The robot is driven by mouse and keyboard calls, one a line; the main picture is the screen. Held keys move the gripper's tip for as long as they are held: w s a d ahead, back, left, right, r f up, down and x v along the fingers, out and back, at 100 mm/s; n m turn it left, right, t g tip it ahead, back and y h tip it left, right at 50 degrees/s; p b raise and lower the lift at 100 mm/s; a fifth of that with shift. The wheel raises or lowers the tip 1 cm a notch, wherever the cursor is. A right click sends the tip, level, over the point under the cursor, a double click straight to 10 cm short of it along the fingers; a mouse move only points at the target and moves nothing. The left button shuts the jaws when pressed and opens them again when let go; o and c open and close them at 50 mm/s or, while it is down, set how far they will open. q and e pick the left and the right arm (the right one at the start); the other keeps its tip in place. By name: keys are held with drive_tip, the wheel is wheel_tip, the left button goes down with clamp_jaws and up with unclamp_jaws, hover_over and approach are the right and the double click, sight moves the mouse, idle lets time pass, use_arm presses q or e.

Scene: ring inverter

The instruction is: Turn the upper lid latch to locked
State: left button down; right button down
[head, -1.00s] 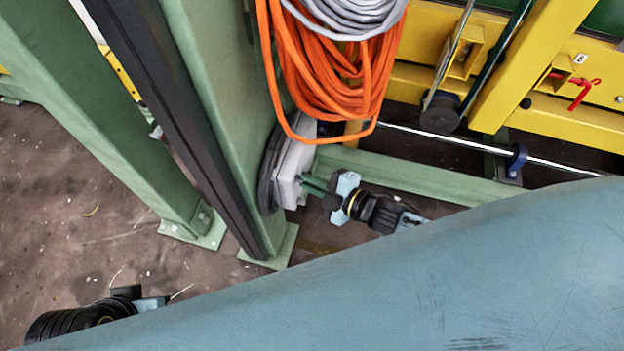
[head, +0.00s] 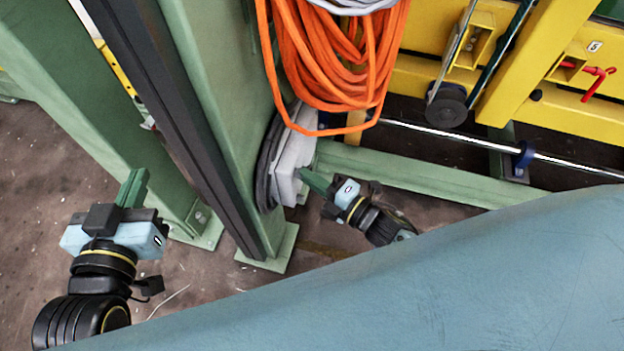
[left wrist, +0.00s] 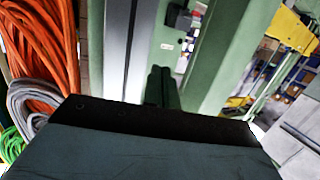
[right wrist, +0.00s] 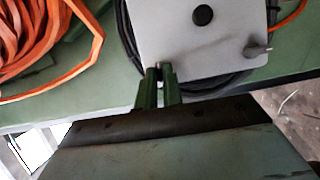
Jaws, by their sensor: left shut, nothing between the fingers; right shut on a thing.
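The grey box with its flat lid (head: 291,160) is mounted on the green post. It fills the top of the right wrist view (right wrist: 185,40), with a round black knob (right wrist: 202,14) on its lid. My right gripper (head: 306,176) is at the lid; its green fingers (right wrist: 160,80) are closed at the lid's near left corner in the wrist view. They are shut on a small part, apparently the upper latch, which they mostly hide. Another small latch (right wrist: 257,48) sticks out at the lid's right side. My left gripper (head: 132,188) is shut and empty, left of the post.
Orange cable (head: 330,60) hangs in loops just above the box. A black cable coil (right wrist: 125,35) lies behind it. A yellow frame (head: 525,65) and a metal rod (head: 450,138) are at the right.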

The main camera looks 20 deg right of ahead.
use_arm(q)
drive_tip(key=shift+w+d+r+t, duration=0.15)
drive_tip(key=shift+r+t, duration=0.25)
drive_tip(key=shift+r, duration=0.35)
use_arm(e)
drive_tip(key=shift+n, duration=0.3)
drive_tip(key=shift+a, duration=0.1)
drive_tip(key=c, duration=1.5)
unclamp_jaws()
drive_tip(key=shift+c, duration=0.2)
drive_tip(key=shift+s, duration=0.1)
